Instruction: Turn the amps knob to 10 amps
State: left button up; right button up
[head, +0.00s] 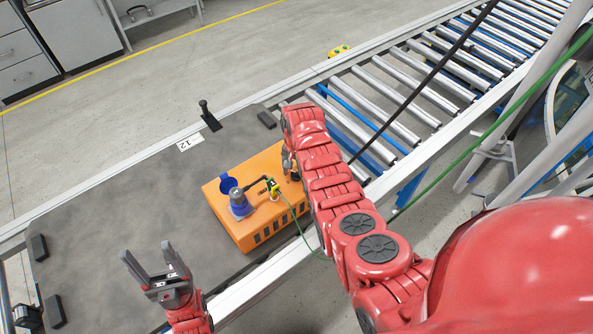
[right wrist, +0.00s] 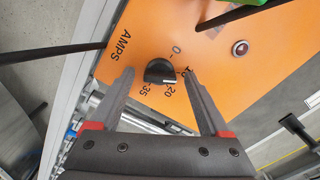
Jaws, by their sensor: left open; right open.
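The amps knob (right wrist: 159,71) is black and sits on the orange pump test box (right wrist: 240,75), beside the AMPS lettering and a scale reading 0, 20 and 35. The 10 mark is partly covered by a finger. A pale mark on the knob's lower right edge lies near 20. My right gripper (right wrist: 157,76) is open, with one finger on each side of the knob; contact cannot be told. In the head view the box (head: 262,225) stands on the grey bench, and my right gripper (head: 290,165) is at its right edge, mostly hidden. My left gripper (head: 147,250) is open and empty, left of the box.
A blue and grey pump (head: 239,203) with a yellow-green connector (head: 272,187) stands on the box. A green cable runs off its right side. A roller conveyor (head: 440,70) lies behind. A black lever (head: 208,117) rises from the bench (head: 110,210), which is mostly clear.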

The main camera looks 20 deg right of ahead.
notch_tip(320, 180, up, 8)
jog(key=shift+w+r+b, duration=0.1)
jog(key=shift+r+b, duration=0.1)
jog(key=shift+b, duration=0.85)
notch_tip(320, 180, up, 7)
jog(key=p, duration=0.6)
send_over(296, 172)
jog(key=shift+r+p, duration=0.4)
jog(key=shift+r, duration=0.4)
